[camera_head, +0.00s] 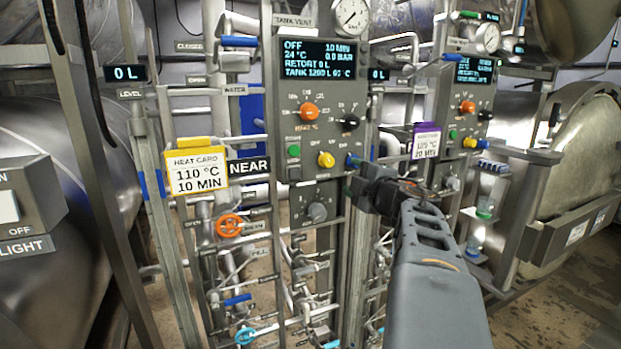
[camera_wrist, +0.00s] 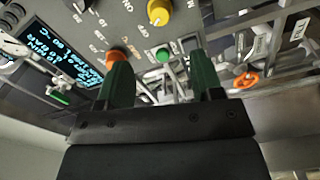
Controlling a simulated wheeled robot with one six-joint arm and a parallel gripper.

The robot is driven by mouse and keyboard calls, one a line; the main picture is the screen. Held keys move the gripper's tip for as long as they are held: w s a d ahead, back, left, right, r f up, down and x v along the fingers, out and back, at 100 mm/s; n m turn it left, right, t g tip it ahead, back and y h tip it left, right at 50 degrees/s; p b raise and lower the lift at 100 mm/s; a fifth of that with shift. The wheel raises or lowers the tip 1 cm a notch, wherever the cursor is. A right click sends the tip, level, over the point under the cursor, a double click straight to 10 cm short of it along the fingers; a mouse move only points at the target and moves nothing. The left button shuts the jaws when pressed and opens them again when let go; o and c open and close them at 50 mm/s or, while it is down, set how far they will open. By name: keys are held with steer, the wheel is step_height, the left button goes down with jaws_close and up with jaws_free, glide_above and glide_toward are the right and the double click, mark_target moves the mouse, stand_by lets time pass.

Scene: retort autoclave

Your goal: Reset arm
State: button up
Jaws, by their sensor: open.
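My gripper (camera_head: 358,177) is in front of the right edge of the near control panel (camera_head: 318,150), with my dark arm reaching in from the lower right. In the wrist view its two green fingers (camera_wrist: 160,78) stand apart with nothing between them. The wrist view is turned, with the panel's orange knob (camera_wrist: 117,54), green button (camera_wrist: 163,54) and yellow knob (camera_wrist: 159,12) beyond the fingers. In the head view these are the orange knob (camera_head: 309,111), green button (camera_head: 294,151) and yellow knob (camera_head: 326,159). I cannot tell whether a fingertip touches the panel.
The near panel's display (camera_head: 318,59) reads OFF, 24 °C. A yellow heat card (camera_head: 197,172) reads 110 °C, 10 MIN. Pipes with an orange handwheel (camera_head: 229,225) crowd below. A second panel (camera_head: 467,110) and a purple-topped card (camera_head: 426,143) stand right. Large vessels flank both sides.

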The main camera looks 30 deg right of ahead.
steer(key=s+d+f+m+g+h, duration=0.3)
steer(key=d+f+m+g+h, duration=0.1)
steer(key=d+m+h, duration=0.4)
steer(key=s+a+f+m+g, duration=0.3)
steer(key=f+m+g, duration=0.2)
steer(key=f+m, duration=0.3)
steer(key=s+a+f+g+y, duration=0.35)
steer(key=a+f+y, duration=0.25)
steer(key=a+f, duration=0.75)
steer(key=s+a+f+n+g+y, duration=0.1)
steer(key=a+y, duration=0.1)
steer(key=a, duration=0.6)
steer(key=s+a+n+y, duration=0.1)
steer(key=a+y, duration=0.1)
steer(key=a, duration=0.7)
steer(key=shift+s+f+n+g+y, duration=0.3)
steer(key=shift+f+g, duration=0.05)
steer(key=shift+f, duration=0.05)
